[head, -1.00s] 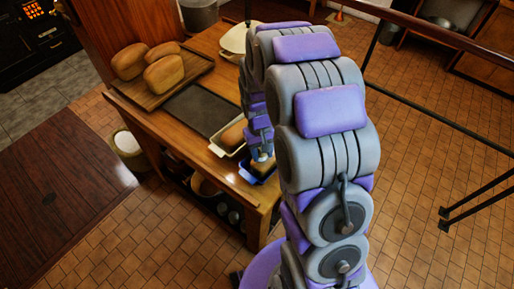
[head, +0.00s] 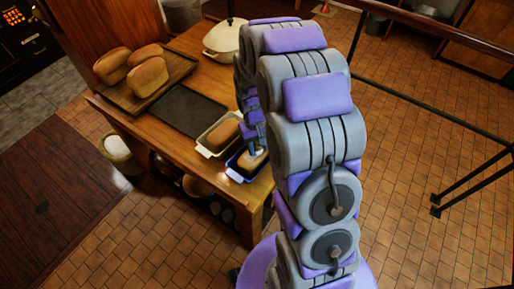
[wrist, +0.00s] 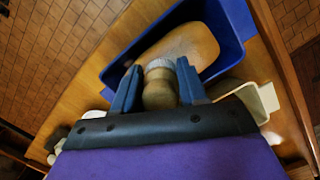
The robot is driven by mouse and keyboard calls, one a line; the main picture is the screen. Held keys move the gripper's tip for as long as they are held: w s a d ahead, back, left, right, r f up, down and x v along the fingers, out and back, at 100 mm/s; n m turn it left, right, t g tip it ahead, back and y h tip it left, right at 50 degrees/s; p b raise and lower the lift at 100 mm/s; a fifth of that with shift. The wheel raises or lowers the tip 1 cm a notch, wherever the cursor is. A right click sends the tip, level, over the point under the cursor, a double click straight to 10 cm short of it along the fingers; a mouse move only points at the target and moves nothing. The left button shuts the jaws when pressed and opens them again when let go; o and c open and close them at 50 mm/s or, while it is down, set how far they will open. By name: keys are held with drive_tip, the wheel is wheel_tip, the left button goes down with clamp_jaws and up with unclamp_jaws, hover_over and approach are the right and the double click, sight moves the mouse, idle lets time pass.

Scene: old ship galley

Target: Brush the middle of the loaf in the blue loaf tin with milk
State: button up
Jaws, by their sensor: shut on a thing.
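My gripper (wrist: 157,82) is shut on a brush (wrist: 158,94) with a rounded wooden handle and a pale band towards its head. The brush is over the near part of a golden loaf (wrist: 192,44) in the blue loaf tin (wrist: 236,18). The bristles are hidden, so I cannot tell whether they touch the crust. In the head view the blue tin (head: 233,174) sits at the table's near right corner, partly behind my arm. My gripper (head: 252,152) reaches down over it. No milk is recognisable.
A cream tin (head: 203,151) with a loaf stands just left of the blue tin. A dark baking sheet (head: 186,110), a wooden board (head: 117,97) with three loaves and a white lidded pot (head: 222,40) share the table (head: 190,55). A black railing (head: 430,115) runs at right.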

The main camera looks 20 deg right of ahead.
drive_tip(key=shift+w+a, duration=0.1)
drive_tip(key=shift+w, duration=0.55)
drive_tip(key=shift+w+a, duration=0.2)
drive_tip(key=shift+a, duration=0.3)
drive_tip(key=shift+w+a, duration=0.2)
drive_tip(key=shift+a, duration=0.25)
drive_tip(key=shift+w+d+r+p, duration=0.1)
drive_tip(key=shift+w+d+p, duration=0.15)
drive_tip(key=shift+p, duration=0.15)
drive_tip(key=shift+w+d, duration=0.1)
drive_tip(key=shift+d, duration=0.9)
drive_tip(key=shift+s+d, duration=0.45)
drive_tip(key=shift+s, duration=0.25)
drive_tip(key=shift+s+a, duration=0.15)
drive_tip(key=shift+s, duration=0.9)
drive_tip(key=shift+d, duration=0.55)
drive_tip(key=shift+r+p, duration=0.35)
drive_tip(key=r, duration=0.1)
drive_tip(key=r+p, duration=0.1)
drive_tip(key=r, duration=0.1)
drive_tip(key=shift+a, duration=0.4)
drive_tip(key=shift+d+r+p, duration=0.1)
drive_tip(key=shift+r+p, duration=0.3)
drive_tip(key=shift+r, duration=0.4)
drive_tip(key=shift+d+r, duration=0.2)
drive_tip(key=shift+r, duration=0.05)
